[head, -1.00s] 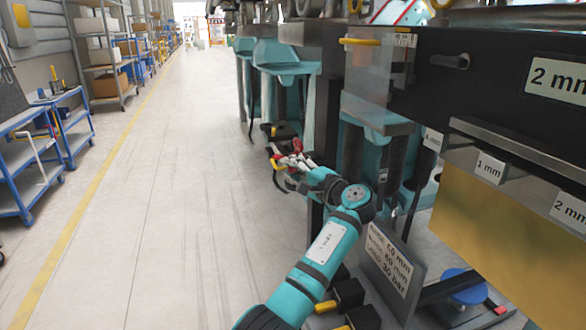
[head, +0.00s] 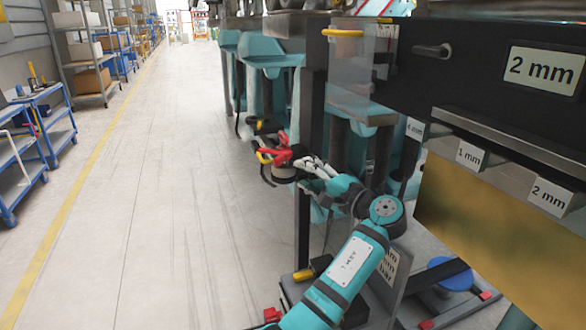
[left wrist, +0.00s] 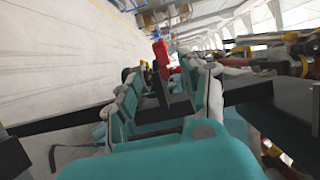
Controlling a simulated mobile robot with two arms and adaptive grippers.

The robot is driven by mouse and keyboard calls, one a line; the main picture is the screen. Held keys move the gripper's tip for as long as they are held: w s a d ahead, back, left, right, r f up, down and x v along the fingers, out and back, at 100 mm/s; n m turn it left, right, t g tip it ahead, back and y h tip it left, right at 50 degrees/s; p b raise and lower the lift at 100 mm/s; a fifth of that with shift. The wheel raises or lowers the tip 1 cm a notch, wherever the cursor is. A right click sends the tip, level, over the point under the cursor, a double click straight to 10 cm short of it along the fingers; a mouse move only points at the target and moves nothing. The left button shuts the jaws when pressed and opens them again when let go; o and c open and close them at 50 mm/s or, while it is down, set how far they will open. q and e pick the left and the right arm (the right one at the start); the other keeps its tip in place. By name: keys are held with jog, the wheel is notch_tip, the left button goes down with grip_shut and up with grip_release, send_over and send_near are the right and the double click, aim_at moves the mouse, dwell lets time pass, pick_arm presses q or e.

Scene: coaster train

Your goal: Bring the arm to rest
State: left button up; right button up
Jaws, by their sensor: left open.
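My left arm (head: 345,270), teal with dark bands, reaches up from the bottom of the head view beside the dark machine. The left wrist view looks along teal structures (left wrist: 130,105) with a red part (left wrist: 161,58) in the middle. My right gripper is not in view.
The dark machine beam (head: 470,75), with "2 mm" and "1 mm" labels, fills the right side close to my arm. A tan panel (head: 480,215) hangs below it. A blue round item (head: 450,275) lies low at right. Blue carts (head: 45,125) and shelves line the left. The aisle floor (head: 150,200) is clear.

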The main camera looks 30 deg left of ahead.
pick_arm(q)
jog(key=shift+v, duration=0.85)
